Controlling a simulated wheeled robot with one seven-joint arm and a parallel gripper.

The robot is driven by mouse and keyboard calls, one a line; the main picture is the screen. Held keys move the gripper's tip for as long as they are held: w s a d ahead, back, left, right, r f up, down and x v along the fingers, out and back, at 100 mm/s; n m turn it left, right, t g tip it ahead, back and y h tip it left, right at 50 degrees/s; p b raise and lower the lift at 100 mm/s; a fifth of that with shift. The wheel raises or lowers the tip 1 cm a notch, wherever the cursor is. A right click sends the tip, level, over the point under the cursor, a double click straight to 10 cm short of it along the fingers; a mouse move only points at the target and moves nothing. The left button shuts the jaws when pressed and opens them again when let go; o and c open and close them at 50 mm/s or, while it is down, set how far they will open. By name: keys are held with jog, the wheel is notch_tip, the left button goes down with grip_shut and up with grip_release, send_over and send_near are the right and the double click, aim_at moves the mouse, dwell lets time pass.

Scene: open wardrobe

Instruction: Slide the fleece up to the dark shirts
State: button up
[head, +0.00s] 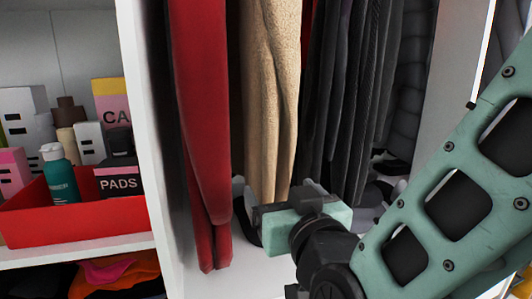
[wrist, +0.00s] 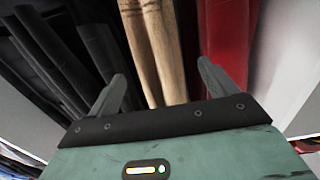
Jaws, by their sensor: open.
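The fleece (head: 270,90) is a long beige garment hanging in the wardrobe's middle bay. The dark shirts (head: 355,90) hang to its right, with a narrow dark gap and a dark red strip between. My gripper (head: 280,205) is low in front of the fleece's lower end, which it partly hides. In the wrist view the sides are swapped: the fleece (wrist: 155,45) shows between and beyond the two open fingers of my gripper (wrist: 161,75), and the dark shirts (wrist: 60,50) are at the left. I cannot tell whether a finger touches the fleece.
A red garment (head: 200,120) hangs left of the fleece, near the white divider (head: 145,120). A red bin (head: 75,218) with bottles and boxes stands on the left shelf. Dark shoes lie on the floor below the garments. A grey quilted garment (head: 412,70) hangs at the far right.

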aim_at(266, 172)
jog(key=shift+w+r+p, duration=0.25)
jog(key=shift+w+p, duration=0.15)
jog(key=shift+p, duration=0.65)
jog(key=p+x, duration=0.1)
jog(key=x, duration=0.4)
jog(key=p+x, duration=0.1)
jog(key=x, duration=0.2)
jog(key=shift+w+a+f+p, duration=0.25)
jog(key=shift+w+f+p, duration=0.05)
jog(key=shift+w, duration=0.05)
jog(key=c, duration=1.5)
jog(key=shift+d, duration=0.2)
